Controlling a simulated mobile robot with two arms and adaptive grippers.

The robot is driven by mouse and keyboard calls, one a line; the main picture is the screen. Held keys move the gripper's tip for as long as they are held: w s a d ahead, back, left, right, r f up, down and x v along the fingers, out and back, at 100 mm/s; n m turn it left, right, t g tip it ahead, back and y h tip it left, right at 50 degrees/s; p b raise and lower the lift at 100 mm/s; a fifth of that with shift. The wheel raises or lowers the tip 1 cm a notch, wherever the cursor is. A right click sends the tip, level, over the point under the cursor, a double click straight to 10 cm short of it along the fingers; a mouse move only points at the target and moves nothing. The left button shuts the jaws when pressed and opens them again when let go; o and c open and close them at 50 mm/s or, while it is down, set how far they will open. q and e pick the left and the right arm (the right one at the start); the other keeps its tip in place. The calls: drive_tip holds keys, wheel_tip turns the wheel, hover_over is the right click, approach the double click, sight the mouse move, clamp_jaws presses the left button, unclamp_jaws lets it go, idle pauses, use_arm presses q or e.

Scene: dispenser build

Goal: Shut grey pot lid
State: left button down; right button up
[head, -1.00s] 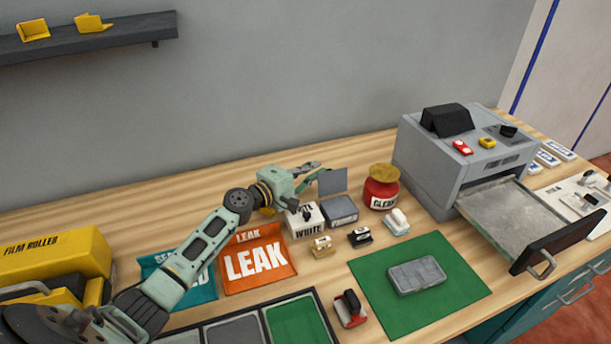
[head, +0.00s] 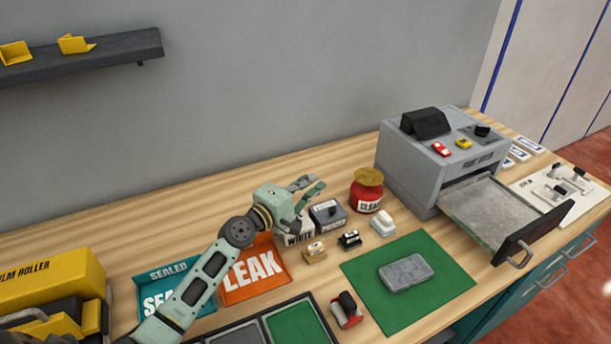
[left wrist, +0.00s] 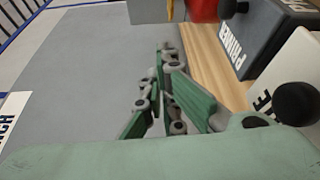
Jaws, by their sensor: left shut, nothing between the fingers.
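The grey pot (head: 326,222) stands on the bench beside the white pot (head: 292,240). Its lid (head: 334,207) lies down flat on top with a dark knob showing. The grey pot also shows in the left wrist view (left wrist: 250,38) with its lettered side, near the white pot (left wrist: 292,72) with its dark knob. My left gripper (head: 312,186) is shut and empty, above and behind the pots, apart from the lid as far as I can tell. Its fingers also show in the left wrist view (left wrist: 166,85). My right gripper is out of view.
A red jar (head: 367,192) stands right of the grey pot. Small stamp-like blocks (head: 349,240) sit in front. A green mat (head: 430,300) holds a grey case (head: 406,272). A grey machine (head: 430,165) with its drawer out stands at right.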

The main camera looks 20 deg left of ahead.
use_arm(q)
drive_tip(key=shift+s+d+f, duration=0.2)
drive_tip(key=shift+s+d, duration=0.5)
drive_tip(key=shift+d, duration=0.15)
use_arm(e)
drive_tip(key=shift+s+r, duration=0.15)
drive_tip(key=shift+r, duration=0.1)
use_arm(q)
drive_tip(key=shift+s, duration=0.1)
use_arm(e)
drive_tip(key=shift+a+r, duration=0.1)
use_arm(q)
drive_tip(key=shift+d+r+p, duration=0.1)
drive_tip(key=shift+r+p, duration=0.2)
drive_tip(key=shift+p, duration=0.25)
use_arm(e)
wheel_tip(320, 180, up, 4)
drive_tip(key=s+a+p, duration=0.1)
drive_tip(key=p, duration=0.3)
use_arm(q)
drive_tip(key=s+a+b, duration=0.6)
drive_tip(key=shift+s+f, duration=0.3)
drive_tip(key=shift+f, duration=0.1)
drive_tip(key=shift+s+a+b, duration=0.2)
drive_tip(key=shift+b, duration=0.15)
drive_tip(key=shift+r, duration=0.1)
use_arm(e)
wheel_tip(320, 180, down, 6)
